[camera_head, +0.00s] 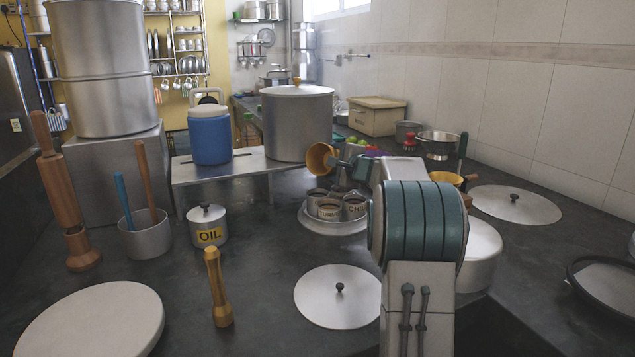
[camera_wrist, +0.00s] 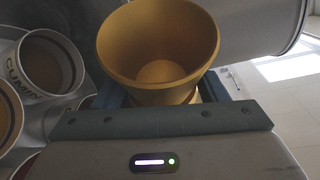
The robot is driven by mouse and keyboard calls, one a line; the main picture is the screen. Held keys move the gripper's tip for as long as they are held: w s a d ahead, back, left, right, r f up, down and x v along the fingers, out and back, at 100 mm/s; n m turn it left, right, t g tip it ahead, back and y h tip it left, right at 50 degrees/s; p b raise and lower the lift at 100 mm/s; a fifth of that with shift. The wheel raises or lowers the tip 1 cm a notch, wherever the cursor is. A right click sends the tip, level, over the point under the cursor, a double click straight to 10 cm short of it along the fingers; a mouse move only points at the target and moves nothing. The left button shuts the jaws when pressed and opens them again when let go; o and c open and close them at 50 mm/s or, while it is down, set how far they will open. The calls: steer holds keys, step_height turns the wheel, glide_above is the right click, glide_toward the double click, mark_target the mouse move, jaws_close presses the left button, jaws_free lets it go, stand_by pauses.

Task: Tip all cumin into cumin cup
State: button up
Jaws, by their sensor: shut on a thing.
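My gripper (camera_head: 343,176) is shut on a brass-yellow cup (camera_head: 321,158), held above the spice tray (camera_head: 337,226). In the head view the cup is tilted with its mouth toward the left. In the wrist view the held cup (camera_wrist: 158,45) shows its inside and a paler round bottom; I cannot tell whether any cumin is left in it. The steel cumin cup (camera_wrist: 52,62), labelled CUMIN, is left of the held cup in the wrist view, apart from it, with brownish contents or floor. The gripper jaws (camera_wrist: 160,104) are partly hidden by the cup.
Steel cups labelled TURM… (camera_head: 328,210) and CHIL… (camera_head: 354,208) stand on the tray. An OIL pot (camera_head: 207,226), brass pestle (camera_head: 218,288) and flat lid (camera_head: 338,297) are nearer. A blue jug (camera_head: 210,138) and large pot (camera_head: 297,122) stand behind. Dark counter is clear around the pestle.

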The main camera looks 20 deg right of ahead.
steer(key=shift+w+d+r+m+g+y+p, duration=0.15)
steer(key=shift+m+g+p, duration=0.3)
steer(key=shift+p, duration=1.95)
steer(key=shift+s+a+r+m+g+y+p, duration=0.25)
steer(key=shift+m+p, duration=0.45)
steer(key=shift+p, duration=1.65)
steer(key=shift+w+d+r+m+g+y+p, duration=0.1)
steer(key=shift+w+d+m+g+y+p, duration=0.3)
steer(key=shift+p, duration=2)
steer(key=shift+s+f+m+g+p, duration=0.1)
steer(key=shift+m+g+p, duration=0.6)
steer(key=shift+p, duration=2.3)
steer(key=shift+p, duration=0.35)
steer(key=shift+r+m+y+p, duration=0.35)
steer(key=shift+r+p, duration=0.1)
steer(key=shift+p, duration=0.55)
step_height(320, 180, up, 2)
steer(key=m+g+y+p, duration=0.1)
steer(key=m+p, duration=0.1)
steer(key=p, duration=0.8)
steer(key=shift+r+p, duration=0.1)
steer(key=shift+p, duration=0.2)
steer(key=r+m+y+p, duration=0.1)
steer(key=p, duration=0.5)
steer(key=shift+r+g, duration=0.25)
steer(key=shift+g, duration=0.15)
steer(key=shift+r+m+y+p, duration=0.2)
steer(key=shift+m+y+p, duration=0.1)
steer(key=shift+p, duration=0.45)
steer(key=shift+g+p, duration=0.3)
